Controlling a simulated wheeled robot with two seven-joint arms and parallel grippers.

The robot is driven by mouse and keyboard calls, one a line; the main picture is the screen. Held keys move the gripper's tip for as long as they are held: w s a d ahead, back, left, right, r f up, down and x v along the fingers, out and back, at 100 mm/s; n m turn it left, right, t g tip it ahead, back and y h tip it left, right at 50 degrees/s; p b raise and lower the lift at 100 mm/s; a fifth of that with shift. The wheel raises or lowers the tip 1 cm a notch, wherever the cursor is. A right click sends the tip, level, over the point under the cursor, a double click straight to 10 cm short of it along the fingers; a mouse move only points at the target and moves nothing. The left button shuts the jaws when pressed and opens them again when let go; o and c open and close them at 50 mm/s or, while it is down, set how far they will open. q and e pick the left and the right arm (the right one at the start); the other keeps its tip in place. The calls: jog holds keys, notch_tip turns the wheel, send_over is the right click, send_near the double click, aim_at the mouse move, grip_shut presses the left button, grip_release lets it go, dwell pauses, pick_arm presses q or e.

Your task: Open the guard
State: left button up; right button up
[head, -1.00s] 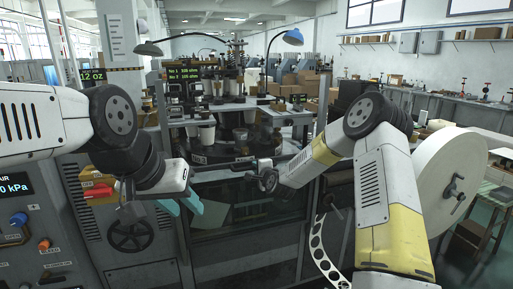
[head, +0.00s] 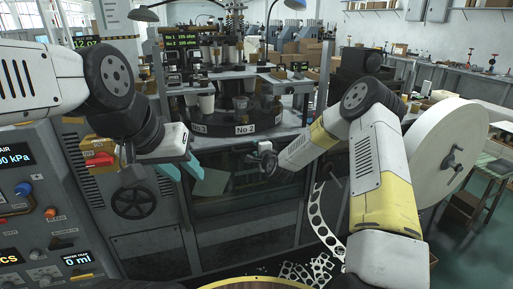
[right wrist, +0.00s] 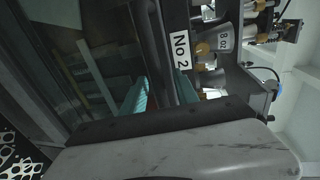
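The guard (head: 250,215) is a dark, see-through panel in a grey frame on the front of the machine, below the "No 2" plate. It stands upright and looks closed. It also shows in the right wrist view (right wrist: 95,70). My right gripper (head: 265,158) is at the guard's upper edge. In the right wrist view its two teal fingers (right wrist: 160,93) stand apart, with a dark rail between them; I cannot tell whether they touch it. My left gripper (head: 183,171) is open and empty, with teal fingers apart, in front of the guard's upper left corner.
A round turntable (head: 207,127) with white cups lies above the guard. A handwheel (head: 133,202) and a control panel (head: 40,215) are at the left. A large white reel (head: 445,150) is at the right. A punched strip (head: 322,215) hangs right of the guard.

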jog(key=shift+s, duration=0.1)
jog(key=v, duration=0.7)
jog(key=shift+s, duration=0.3)
jog(key=shift+d, duration=0.1)
